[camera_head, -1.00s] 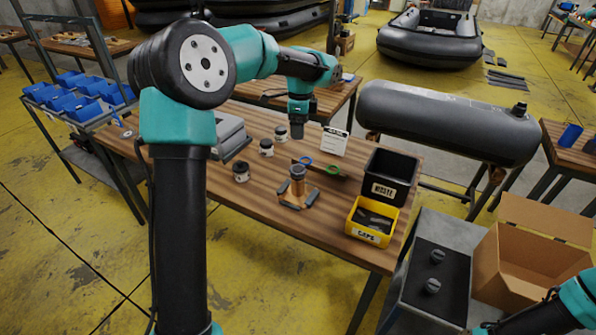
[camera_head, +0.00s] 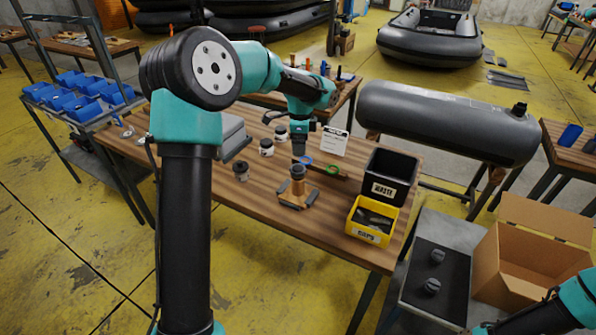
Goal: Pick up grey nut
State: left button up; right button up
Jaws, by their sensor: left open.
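A dark grey round piece (camera_head: 298,171) sits on top of a brown upright stand (camera_head: 297,190) with dark feet, in the middle of the wooden table; it may be the grey nut, but I cannot tell for sure. My left gripper (camera_head: 299,150) points down above and a little behind it, apart from it. It is open and seems empty; its fingers are small and dark here. My right arm shows only at the lower right corner, and its gripper is out of view.
Small jars (camera_head: 266,147) stand left of the stand. A green ring (camera_head: 331,169) and a white card (camera_head: 334,141) are behind it. A black waste bin (camera_head: 391,166) and yellow caps bin (camera_head: 371,236) stand right. Dark knobs (camera_head: 437,256) lie on a grey tray. The front table is clear.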

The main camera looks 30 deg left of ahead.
pick_arm(q)
send_over(300, 168)
jog(key=shift+s+d+f, duration=0.1)
jog(key=shift+f, duration=1.2)
jog(key=shift+s+f, duration=0.1)
jog(key=shift+f, duration=1.2)
jog(key=shift+f, duration=0.1)
jog(key=shift+w+f, duration=0.1)
jog(key=shift+f, duration=2.45)
jog(key=shift+c, duration=0.4)
jog(key=c, duration=0.9)
